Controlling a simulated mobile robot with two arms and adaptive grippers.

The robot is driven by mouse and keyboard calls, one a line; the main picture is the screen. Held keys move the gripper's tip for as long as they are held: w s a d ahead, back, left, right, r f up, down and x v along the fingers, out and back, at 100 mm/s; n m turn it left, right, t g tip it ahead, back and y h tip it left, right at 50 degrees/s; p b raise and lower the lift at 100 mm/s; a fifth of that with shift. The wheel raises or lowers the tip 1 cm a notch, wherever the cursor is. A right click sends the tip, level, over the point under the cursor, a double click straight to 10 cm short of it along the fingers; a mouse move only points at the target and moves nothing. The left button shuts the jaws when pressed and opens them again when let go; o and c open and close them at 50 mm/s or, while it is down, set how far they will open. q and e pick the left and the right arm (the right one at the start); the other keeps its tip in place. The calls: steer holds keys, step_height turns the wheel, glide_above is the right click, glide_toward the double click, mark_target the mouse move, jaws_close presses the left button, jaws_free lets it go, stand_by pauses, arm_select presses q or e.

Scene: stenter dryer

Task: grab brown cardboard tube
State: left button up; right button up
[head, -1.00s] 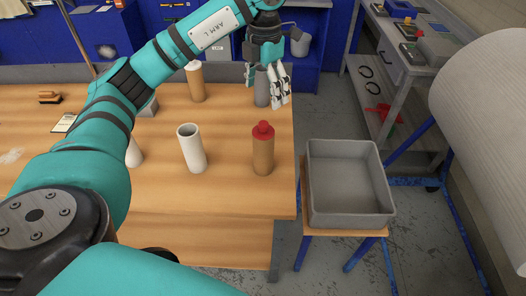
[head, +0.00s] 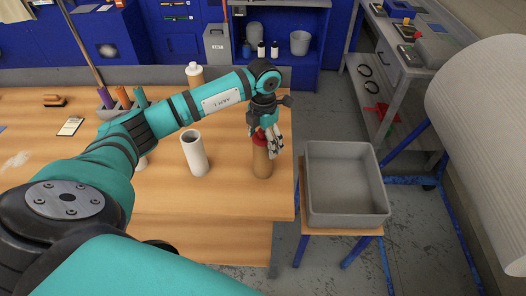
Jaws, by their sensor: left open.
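A brown cardboard tube (head: 262,165) with a red top stands upright near the right end of the wooden table. My left gripper (head: 270,146) is open and points down over its top; the fingers overlap the red part, and I cannot tell whether they touch it. A second brown tube (head: 195,72) with a pale top stands farther back, its lower part hidden by my left arm. My right gripper is not in view.
A white hollow tube (head: 195,157) stands left of the red-topped one. A grey bin (head: 313,213) sits on a low stand right of the table (head: 225,205). A large pale roll (head: 485,120) is at far right. Several coloured tubes (head: 122,98) stand at the back left.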

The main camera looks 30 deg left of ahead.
arm_select(q)
steer(key=shift+f, duration=0.85)
steer(key=shift+c, duration=0.4)
steer(key=c, duration=1.5)
steer(key=shift+r, duration=0.2)
steer(key=shift+c, duration=0.2)
